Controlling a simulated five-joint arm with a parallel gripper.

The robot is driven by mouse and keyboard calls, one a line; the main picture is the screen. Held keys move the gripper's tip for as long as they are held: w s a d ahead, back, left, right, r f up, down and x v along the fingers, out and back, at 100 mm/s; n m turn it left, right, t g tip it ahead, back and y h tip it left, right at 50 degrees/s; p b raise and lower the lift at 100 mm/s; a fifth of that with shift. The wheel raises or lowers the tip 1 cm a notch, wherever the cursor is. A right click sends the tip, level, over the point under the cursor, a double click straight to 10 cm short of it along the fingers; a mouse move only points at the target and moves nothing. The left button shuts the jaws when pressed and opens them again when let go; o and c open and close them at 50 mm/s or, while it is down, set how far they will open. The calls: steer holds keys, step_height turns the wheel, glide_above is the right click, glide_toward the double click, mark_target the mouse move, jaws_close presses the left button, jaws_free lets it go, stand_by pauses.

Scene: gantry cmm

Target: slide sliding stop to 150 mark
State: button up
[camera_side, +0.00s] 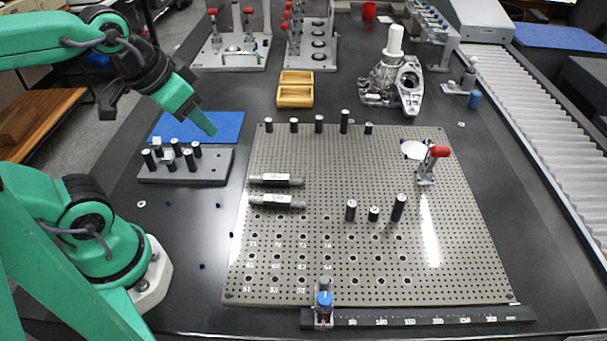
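The sliding stop (323,314), a small grey block with a blue knob (324,298), sits upright near the left end of a dark rail (520,314). The rail runs along the front edge of the perforated plate and carries small white numbers. The 150 mark (410,321) appears near the middle of the rail, well to the right of the stop. My green gripper (211,131) is at upper left, above the blue mat and pin block, far from the stop. Its fingers overlap in this view, so their opening is unclear. Nothing shows held in it.
The perforated plate (350,260) holds upright black pins, two labelled cylinders (277,201) and a red-tipped clamp (438,152). A pin block (210,168) stands left of it. A metal casting (391,85) and yellow trays (295,90) lie behind. The rail right of the stop looks clear.

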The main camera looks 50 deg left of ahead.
steer(key=w+d+f+m+g+h, duration=0.1)
steer(key=w+d+f+m+g, duration=0.1)
steer(key=w+d+m, duration=0.35)
steer(key=m+g+y, duration=0.1)
steer(key=m+g, duration=0.3)
steer(key=m, duration=1.1)
glide_above(324, 280)
steer(key=shift+n, duration=0.25)
step_height(324, 280, down, 10)
steer(key=shift+f, duration=0.3)
steer(key=shift+f, duration=0.15)
steer(key=shift+f, duration=3.75)
jaws_close()
